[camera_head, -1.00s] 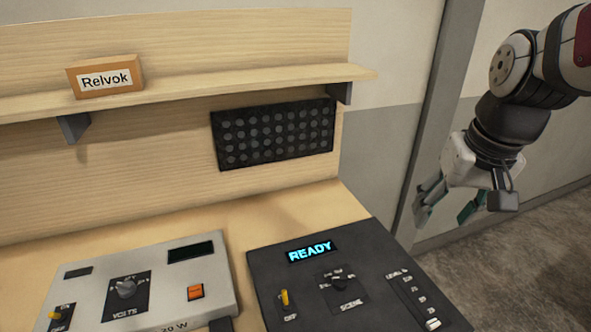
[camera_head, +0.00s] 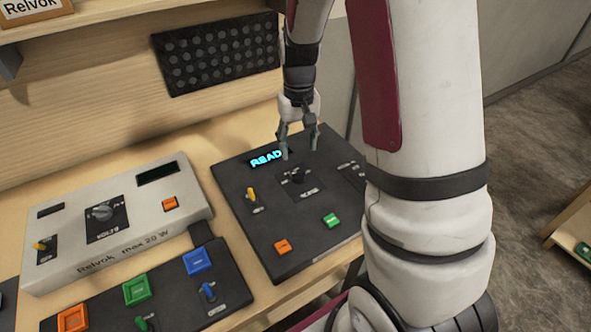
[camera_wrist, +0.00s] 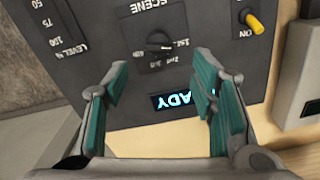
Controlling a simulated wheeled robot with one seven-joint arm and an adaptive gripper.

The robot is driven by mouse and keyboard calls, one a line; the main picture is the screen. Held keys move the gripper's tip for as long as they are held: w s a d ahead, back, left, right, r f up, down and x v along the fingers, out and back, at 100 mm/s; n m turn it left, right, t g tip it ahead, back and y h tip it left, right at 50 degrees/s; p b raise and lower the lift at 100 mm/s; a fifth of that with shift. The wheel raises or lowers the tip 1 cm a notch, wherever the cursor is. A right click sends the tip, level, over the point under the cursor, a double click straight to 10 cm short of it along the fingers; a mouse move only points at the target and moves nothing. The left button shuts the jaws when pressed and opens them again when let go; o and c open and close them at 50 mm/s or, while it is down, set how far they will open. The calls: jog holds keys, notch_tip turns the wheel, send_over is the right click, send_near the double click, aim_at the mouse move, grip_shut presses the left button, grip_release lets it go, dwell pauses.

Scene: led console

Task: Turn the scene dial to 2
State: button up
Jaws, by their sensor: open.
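The scene dial (camera_head: 297,177) is a small black knob on the dark console (camera_head: 262,229), below and right of the lit cyan display (camera_head: 266,158). In the wrist view the dial (camera_wrist: 160,43) shows upside down under the label SCENE, with small position marks around it that are hard to read. My gripper (camera_head: 299,150) hangs above the console, just behind the dial and apart from it. In the wrist view its teal-padded fingers (camera_wrist: 163,90) are spread, with nothing between them, and the display partly shows between them.
A yellow toggle (camera_head: 252,195) stands left of the dial. An orange button (camera_head: 282,247) and a green button (camera_head: 331,220) lie in front. A grey Relvok unit (camera_head: 120,246) is at left, and a black panel with coloured buttons (camera_head: 135,289) is before it.

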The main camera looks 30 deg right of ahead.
aim_at(299, 173)
notch_tip(299, 173, down, 10)
jog(key=shift+d+r+p, duration=0.1)
jog(key=shift+r+p, duration=0.15)
jog(key=shift+p, duration=0.2)
jog(key=c, duration=1.2)
